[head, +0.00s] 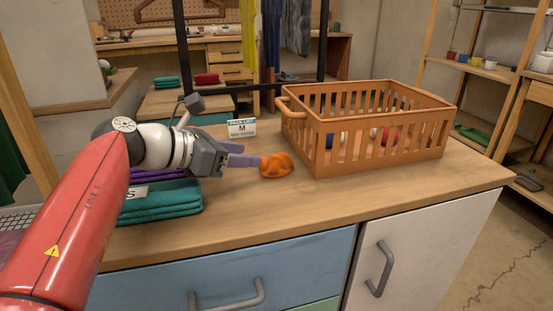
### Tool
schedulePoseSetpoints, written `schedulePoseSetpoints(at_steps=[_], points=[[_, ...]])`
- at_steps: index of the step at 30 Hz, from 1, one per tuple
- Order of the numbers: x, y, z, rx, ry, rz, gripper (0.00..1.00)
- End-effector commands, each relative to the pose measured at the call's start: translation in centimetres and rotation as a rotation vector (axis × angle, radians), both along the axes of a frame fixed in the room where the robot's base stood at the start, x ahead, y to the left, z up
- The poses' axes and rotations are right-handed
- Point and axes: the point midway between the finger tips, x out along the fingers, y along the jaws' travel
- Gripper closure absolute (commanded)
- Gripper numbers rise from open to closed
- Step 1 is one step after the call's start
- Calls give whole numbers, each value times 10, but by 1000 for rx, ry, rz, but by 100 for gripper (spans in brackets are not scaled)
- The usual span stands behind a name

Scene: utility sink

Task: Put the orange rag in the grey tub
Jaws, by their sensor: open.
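The orange rag (277,166) lies crumpled on the wooden counter, left of the slatted basket. My gripper (252,156) reaches in from the left, just above the counter, with its purple fingers pointing right at the rag. The fingers are open, and their tips are at or very near the rag's left side. I cannot tell whether they touch it. I see no grey tub in this view.
An orange-brown slatted basket (390,160) with several items inside stands right of the rag. Folded teal cloths (160,204) lie under my arm. A small sign (241,129) stands behind the gripper. The counter (262,205) is clear in front of the rag.

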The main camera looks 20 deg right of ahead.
Motion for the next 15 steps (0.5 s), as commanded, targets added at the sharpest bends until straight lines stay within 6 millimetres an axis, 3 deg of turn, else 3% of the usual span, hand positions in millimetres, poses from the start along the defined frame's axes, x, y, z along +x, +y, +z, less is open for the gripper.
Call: schedulePoseSetpoints(at_steps=[15], points=[[13,-57,-24,4,-6,0,53]])
